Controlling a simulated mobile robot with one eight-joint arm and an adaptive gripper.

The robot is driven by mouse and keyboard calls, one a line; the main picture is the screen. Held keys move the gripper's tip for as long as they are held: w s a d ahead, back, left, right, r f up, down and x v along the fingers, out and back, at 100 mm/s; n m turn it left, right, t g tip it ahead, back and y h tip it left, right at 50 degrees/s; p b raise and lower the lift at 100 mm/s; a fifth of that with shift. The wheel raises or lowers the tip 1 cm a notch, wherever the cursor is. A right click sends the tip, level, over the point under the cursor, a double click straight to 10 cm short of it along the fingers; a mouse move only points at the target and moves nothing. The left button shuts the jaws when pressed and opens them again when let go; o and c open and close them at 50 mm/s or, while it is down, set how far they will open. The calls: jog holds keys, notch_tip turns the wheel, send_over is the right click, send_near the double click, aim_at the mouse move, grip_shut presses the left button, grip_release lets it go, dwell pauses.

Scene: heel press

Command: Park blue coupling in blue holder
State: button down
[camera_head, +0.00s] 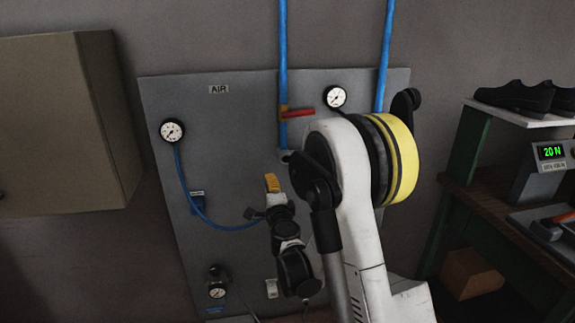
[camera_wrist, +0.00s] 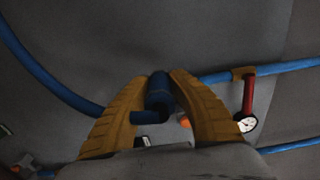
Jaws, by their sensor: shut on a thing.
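The blue coupling (camera_wrist: 158,92) is between the two orange-brown fingers of my gripper (camera_wrist: 161,78) in the wrist view. The fingers are shut on it. A blue hose (camera_wrist: 45,80) runs from the upper left behind the left finger, towards the coupling's lower end. In the head view my gripper (camera_head: 272,182) is in front of the panel's middle, its fingers pointing up; the coupling cannot be made out clearly there.
The grey panel (camera_head: 235,130) carries an AIR label, gauges (camera_head: 172,131) and a blue pipe (camera_head: 283,60) with a red valve handle (camera_head: 298,114). A cabinet (camera_head: 70,120) is at left. A workbench (camera_head: 500,220) with shoes above stands at right.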

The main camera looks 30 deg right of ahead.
send_near(198, 208)
jog(key=shift+s, duration=0.8)
jog(key=shift+a, duration=0.3)
dwell(1.2)
jog(key=shift+w, duration=0.15)
jog(key=shift+x, duration=2.35)
jog(key=shift+x, duration=1.35)
jog(key=c, duration=1.2)
grip_release()
